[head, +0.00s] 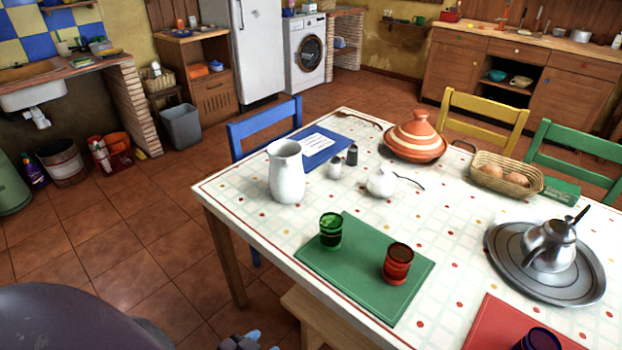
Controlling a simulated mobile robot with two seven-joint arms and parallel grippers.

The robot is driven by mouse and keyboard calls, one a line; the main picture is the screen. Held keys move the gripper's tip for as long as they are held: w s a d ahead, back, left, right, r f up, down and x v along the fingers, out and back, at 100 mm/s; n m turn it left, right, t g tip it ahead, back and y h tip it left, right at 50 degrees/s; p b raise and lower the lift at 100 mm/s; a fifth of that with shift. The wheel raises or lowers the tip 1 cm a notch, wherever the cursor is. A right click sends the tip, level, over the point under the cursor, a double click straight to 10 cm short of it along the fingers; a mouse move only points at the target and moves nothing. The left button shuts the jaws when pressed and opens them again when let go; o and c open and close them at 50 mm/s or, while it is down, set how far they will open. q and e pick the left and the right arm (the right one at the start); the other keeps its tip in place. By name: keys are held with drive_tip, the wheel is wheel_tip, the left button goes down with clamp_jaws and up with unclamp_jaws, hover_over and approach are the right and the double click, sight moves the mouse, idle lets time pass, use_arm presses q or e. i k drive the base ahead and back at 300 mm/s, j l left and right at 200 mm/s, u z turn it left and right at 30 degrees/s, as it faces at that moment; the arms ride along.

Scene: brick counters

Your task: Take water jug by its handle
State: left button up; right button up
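A white water jug (286,176) stands upright on the table (262,232), near its left edge. I cannot make out its handle in this view. My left gripper (252,341) shows only in part at the bottom edge of the head view, below and in front of the table and well apart from the jug. Its fingers are cut off by the frame, so its opening is unclear. My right gripper is not in view.
A green mat (345,279) with a green glass (330,232) and a red glass (397,263) lies in front of the jug. Two shakers (335,168), a white sugar bowl (381,182) and a tagine (415,140) stand behind and right. A blue chair (265,122) stands behind the jug.

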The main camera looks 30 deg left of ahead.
sight(286, 179)
drive_tip(key=j+z, duration=0.2)
drive_tip(key=z, duration=0.15)
drive_tip(key=j+z, duration=0.15)
drive_tip(key=z, duration=0.2)
drive_tip(key=k+j+z, duration=0.1)
drive_tip(key=z, duration=0.2)
drive_tip(key=k+j+z, duration=0.25)
drive_tip(key=j, duration=0.2)
drive_tip(key=k+j+z, duration=0.15)
drive_tip(key=j+z, duration=0.15)
drive_tip(key=k+j+z, duration=0.15)
drive_tip(key=j, duration=0.25)
drive_tip(key=k+j+z, duration=0.15)
drive_tip(key=k+j, duration=0.8)
drive_tip(key=k+j+z, duration=0.05)
